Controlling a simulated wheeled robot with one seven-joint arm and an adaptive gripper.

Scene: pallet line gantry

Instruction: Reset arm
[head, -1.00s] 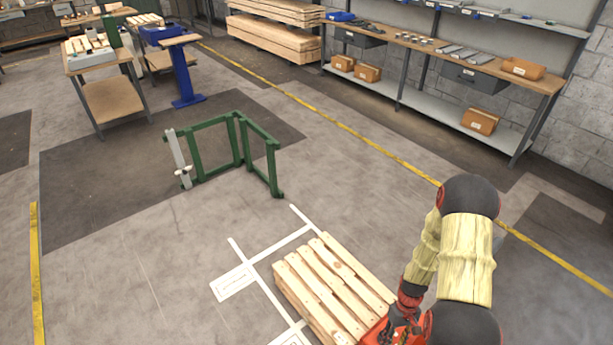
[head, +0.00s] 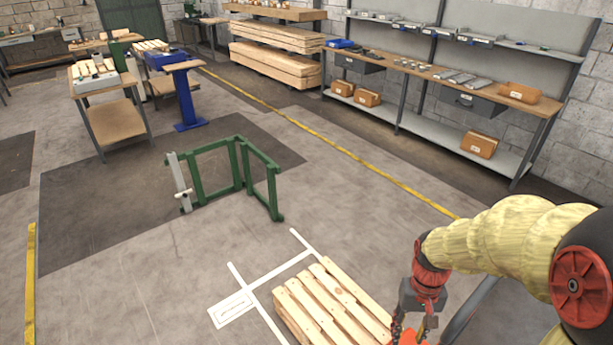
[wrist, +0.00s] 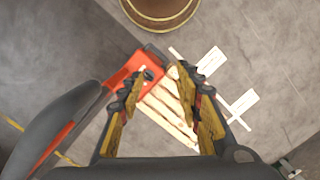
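My gripper (head: 412,322) hangs pointing down at the lower right of the head view, beside the right edge of the wooden pallet (head: 325,305). In the wrist view my gripper (wrist: 161,72) has its two yellow-and-dark fingers spread apart, with nothing held between them. Below the fingers are the pallet's pale slats (wrist: 168,112) and an orange-red object (wrist: 122,76). That object is cut off at the bottom of the head view (head: 408,339), so I cannot tell what it is. My arm reaches in from the right edge.
White floor markings (head: 262,279) border the pallet. A green folding frame (head: 235,172) stands beyond it. A long workbench (head: 450,82) lines the back right wall. A brown round drum (wrist: 160,14) is at the top of the wrist view.

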